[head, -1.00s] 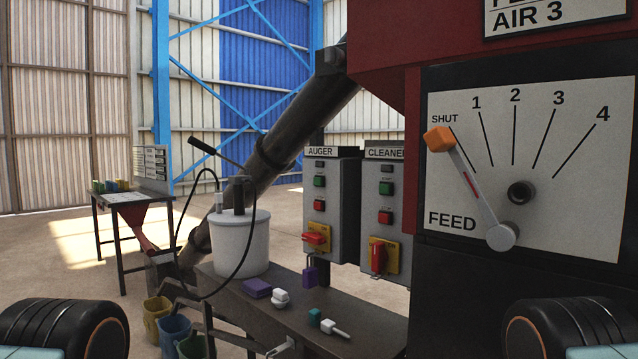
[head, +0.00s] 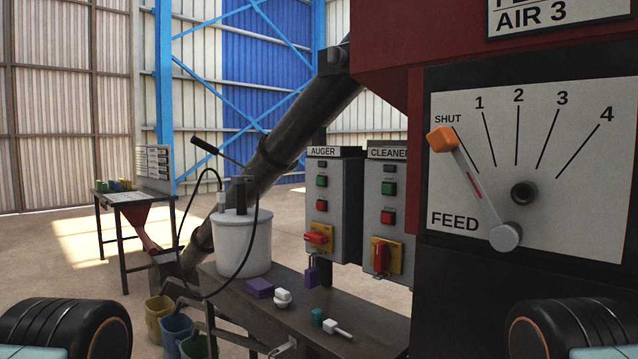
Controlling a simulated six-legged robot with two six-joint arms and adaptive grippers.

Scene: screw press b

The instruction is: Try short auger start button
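The grey auger control box (head: 344,215) hangs at the middle of the head view, labelled AUGER. It carries a green button (head: 321,181), a red button (head: 321,205) below it, and a red rotary handle (head: 316,238) on a yellow plate, lying roughly sideways. A purple padlock (head: 312,277) hangs at the bottom of the box. Neither gripper shows; only rounded dark parts of my own arms show at the lower left and lower right corners.
The cleaner box (head: 400,218) stands right beside it, its red handle upright. A bench (head: 355,303) below holds a white pot (head: 243,245), a purple block (head: 260,287) and small items. The feed panel (head: 580,170) stands at right, its lever at SHUT.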

